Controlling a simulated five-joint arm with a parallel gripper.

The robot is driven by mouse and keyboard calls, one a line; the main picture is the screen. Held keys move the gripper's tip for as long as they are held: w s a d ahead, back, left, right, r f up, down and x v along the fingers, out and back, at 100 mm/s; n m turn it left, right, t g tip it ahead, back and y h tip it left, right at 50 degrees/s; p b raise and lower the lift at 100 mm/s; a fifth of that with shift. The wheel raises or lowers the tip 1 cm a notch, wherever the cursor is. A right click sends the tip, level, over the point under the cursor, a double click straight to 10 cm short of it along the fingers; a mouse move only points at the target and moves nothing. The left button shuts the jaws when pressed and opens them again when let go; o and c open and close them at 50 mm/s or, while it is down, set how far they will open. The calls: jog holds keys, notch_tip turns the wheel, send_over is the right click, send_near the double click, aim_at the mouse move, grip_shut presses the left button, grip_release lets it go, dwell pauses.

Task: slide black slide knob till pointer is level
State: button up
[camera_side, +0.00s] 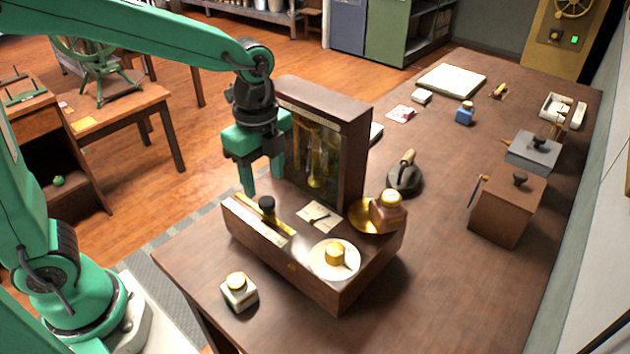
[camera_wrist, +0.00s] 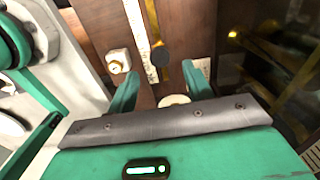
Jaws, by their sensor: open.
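The black slide knob (camera_side: 267,205) stands on a brass and white slide strip (camera_side: 257,219) set in the top of a wooden balance box (camera_side: 285,262). In the wrist view the knob (camera_wrist: 160,57) shows between my fingertips, beyond them, beside the white scale strip (camera_wrist: 138,28). My gripper (camera_side: 264,182) is open and empty, above and behind the knob in the side view. Its fingers also show in the wrist view (camera_wrist: 160,72). Brass balance parts (camera_side: 318,160) show behind the glass of the tall case. I cannot make out the pointer's level.
The tall wooden case (camera_side: 345,150) stands close beside my gripper. A white dish with a brass weight (camera_side: 336,253) and a brass pan with a jar (camera_side: 388,212) sit on the box. The table's right front is clear.

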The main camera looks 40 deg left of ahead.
aim_at(266, 201)
jog(key=shift+f, duration=3)
jog(key=shift+c, duration=0.2)
jog(key=c, duration=0.7)
